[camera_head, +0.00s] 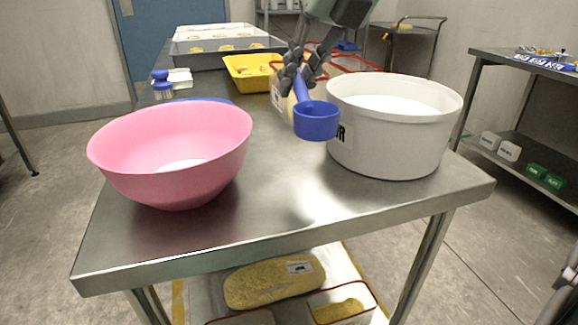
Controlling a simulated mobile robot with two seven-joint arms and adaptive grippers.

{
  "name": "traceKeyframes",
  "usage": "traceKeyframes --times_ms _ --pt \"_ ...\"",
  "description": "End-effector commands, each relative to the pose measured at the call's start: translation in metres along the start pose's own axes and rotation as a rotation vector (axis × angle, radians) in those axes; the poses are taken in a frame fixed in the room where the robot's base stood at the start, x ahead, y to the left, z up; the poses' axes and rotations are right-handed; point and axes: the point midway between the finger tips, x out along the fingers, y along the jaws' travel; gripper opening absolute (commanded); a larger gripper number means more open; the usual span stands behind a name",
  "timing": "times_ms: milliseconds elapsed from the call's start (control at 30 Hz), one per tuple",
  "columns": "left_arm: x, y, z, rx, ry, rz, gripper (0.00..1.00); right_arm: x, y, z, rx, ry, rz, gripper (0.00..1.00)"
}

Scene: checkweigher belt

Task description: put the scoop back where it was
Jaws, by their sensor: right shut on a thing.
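A blue scoop (316,121) hangs in the air in the middle of the view, its cup near the left side of the white tub and its handle rising to my right gripper. My right gripper (297,80) is shut on the scoop's handle. The white tub (400,145) stands on the steel table with white powder inside and dark lettering on its left side, partly covered by the scoop. A pink bowl (175,160) stands on the table at the left with some white powder in its bottom. My left gripper does not show.
The steel table (270,220) is clear at the front between bowl and tub. Behind are a yellow tray (240,82), grey trays (190,62) and blue-capped shakers (162,90). A steel shelf (520,110) stands at the right.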

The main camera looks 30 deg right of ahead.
Motion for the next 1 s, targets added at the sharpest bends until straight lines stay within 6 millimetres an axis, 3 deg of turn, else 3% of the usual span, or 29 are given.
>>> traceKeyframes --times_ms 200,633,1000 --pt "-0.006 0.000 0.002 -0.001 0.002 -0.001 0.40 0.038 -0.009 -0.018 0.001 0.005 0.002 0.00" --pt "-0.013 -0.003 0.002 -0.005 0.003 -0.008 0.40 0.079 -0.020 -0.036 0.000 0.005 0.001 0.00" --pt "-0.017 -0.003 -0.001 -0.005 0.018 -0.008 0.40 0.082 -0.021 -0.037 -0.001 0.001 0.001 0.00"
